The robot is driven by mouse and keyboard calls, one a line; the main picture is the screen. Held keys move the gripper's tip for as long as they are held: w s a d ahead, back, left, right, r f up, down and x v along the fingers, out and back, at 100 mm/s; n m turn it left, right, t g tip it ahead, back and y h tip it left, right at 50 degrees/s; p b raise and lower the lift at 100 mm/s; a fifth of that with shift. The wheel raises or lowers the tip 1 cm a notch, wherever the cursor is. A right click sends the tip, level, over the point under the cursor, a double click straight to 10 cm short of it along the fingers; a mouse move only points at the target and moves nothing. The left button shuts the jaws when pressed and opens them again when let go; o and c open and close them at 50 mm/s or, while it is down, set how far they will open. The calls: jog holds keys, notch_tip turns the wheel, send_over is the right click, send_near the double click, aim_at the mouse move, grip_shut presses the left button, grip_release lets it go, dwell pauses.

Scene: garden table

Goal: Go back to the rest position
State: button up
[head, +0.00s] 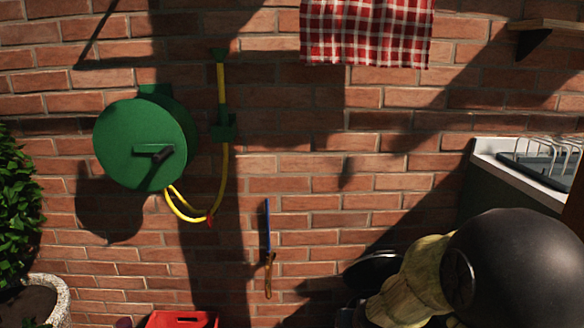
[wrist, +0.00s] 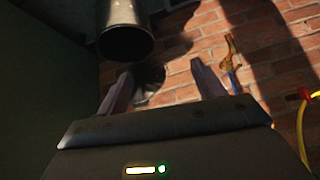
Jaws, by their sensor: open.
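My gripper (wrist: 161,72) shows in the wrist view with its two fingers spread wide apart. Nothing is held between them. Beyond the fingers are a dark rounded thing, too dim to name, and the brick wall (wrist: 285,88). A grey metal cylinder (wrist: 126,42) hangs in view just above the left finger, apart from it as far as I can tell. In the head view I cannot make out the gripper's fingers.
The brick wall (head: 300,165) carries a green hose reel (head: 140,130) with a yellow hose (head: 222,165), a blue tool (head: 267,230) and a checked cloth (head: 365,30). A counter (head: 490,160) with a rack stands right. A red crate (head: 160,320) and potted plant (head: 15,200) are left.

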jog(key=s+r+n+g+p, duration=0.1)
jog(key=s+r+g+p, duration=0.1)
jog(key=s, duration=0.5)
jog(key=s+r+g+p, duration=0.2)
jog(key=s+g, duration=0.1)
jog(key=s, duration=0.5)
jog(key=w+p+v, duration=0.2)
jog(key=p+v, duration=1)
jog(key=w+r+p+v, duration=0.1)
jog(key=w+p+v, duration=0.2)
jog(key=p+v, duration=0.9)
jog(key=w+p+v, duration=0.2)
jog(key=p+v, duration=1.1)
jog(key=shift+w+d+r, duration=0.2)
jog(key=shift+w+r, duration=0.05)
jog(key=shift+w, duration=0.35)
jog(key=shift+c, duration=0.5)
